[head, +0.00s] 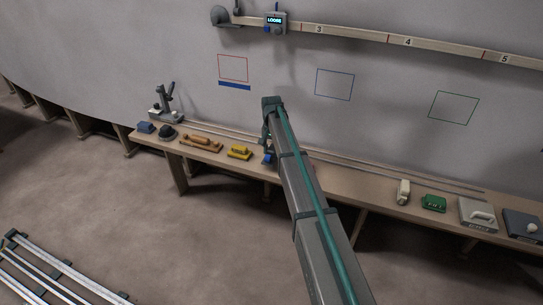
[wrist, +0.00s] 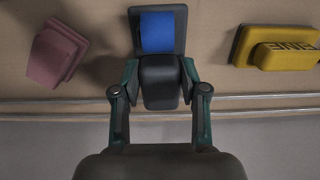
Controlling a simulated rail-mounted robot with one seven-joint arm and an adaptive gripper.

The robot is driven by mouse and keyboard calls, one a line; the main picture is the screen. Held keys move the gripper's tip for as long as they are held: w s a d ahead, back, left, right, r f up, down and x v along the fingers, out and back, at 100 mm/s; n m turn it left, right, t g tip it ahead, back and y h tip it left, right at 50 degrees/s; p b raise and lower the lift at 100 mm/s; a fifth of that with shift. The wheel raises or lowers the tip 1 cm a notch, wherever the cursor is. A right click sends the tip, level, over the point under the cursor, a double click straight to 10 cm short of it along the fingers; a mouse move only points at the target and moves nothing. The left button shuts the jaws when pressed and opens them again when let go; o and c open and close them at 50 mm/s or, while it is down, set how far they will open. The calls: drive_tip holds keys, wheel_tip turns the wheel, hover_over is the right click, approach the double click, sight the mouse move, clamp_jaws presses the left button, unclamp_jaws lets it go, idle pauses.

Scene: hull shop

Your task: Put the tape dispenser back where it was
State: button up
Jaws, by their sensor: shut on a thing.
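The tape dispenser (wrist: 160,72) is a dark body with a blue roll, seen upright in the middle of the wrist view. My gripper (wrist: 161,92) has one finger on each side of its dark end and is shut on it. In the head view the dispenser's blue part (head: 268,158) shows at the wooden bench (head: 325,182), just left of my arm.
A yellow block (wrist: 275,47) stands to the right in the wrist view, a pink block (wrist: 58,52) to the left, both apart from the dispenser. Thin rails run along the bench's wall side. A green block (head: 433,203) and grey case (head: 478,214) stand farther right.

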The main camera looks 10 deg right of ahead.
sight(271, 155)
drive_tip(key=shift+w+f, duration=0.2)
drive_tip(key=shift+f, duration=1.5)
drive_tip(key=shift+f, duration=0.2)
drive_tip(key=o, duration=1.1)
drive_tip(key=shift+c, duration=0.2)
drive_tip(key=shift+r, duration=0.1)
wheel_tip(271, 155, up, 12)
drive_tip(key=shift+r, duration=0.1)
